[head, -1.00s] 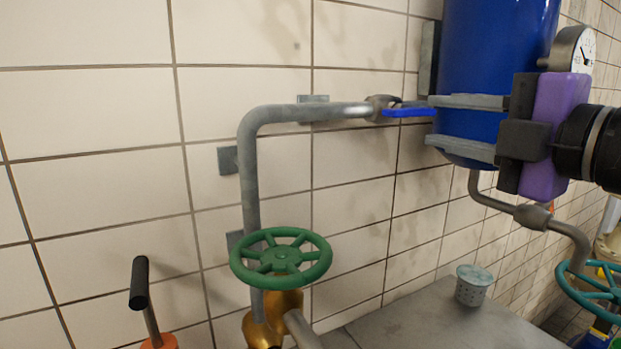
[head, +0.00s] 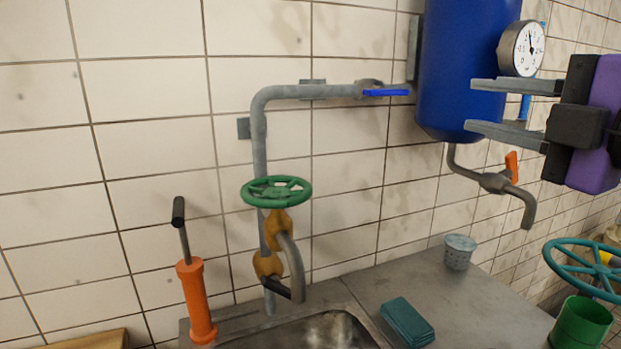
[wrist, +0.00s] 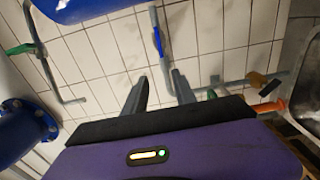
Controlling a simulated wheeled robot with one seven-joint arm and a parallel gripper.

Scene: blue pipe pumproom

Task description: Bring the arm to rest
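My gripper (head: 472,106) is at the right of the head view, in front of the blue tank (head: 462,60). Its two grey fingers point left and stand apart, with nothing between them. In the wrist view my gripper (wrist: 160,88) also shows its fingers apart and empty. The blue lever handle (head: 386,93) on the grey wall pipe lies to the left of the fingertips, clear of them. The lever also shows in the wrist view (wrist: 158,42), beyond the fingers.
A pressure gauge (head: 522,48) and an orange-handled valve (head: 511,166) are near my gripper. A green handwheel (head: 276,191) and an orange pump (head: 196,300) are at left. A perforated grey cup (head: 459,252) and teal sponge (head: 407,322) rest on the counter. A teal handwheel (head: 590,268) is at right.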

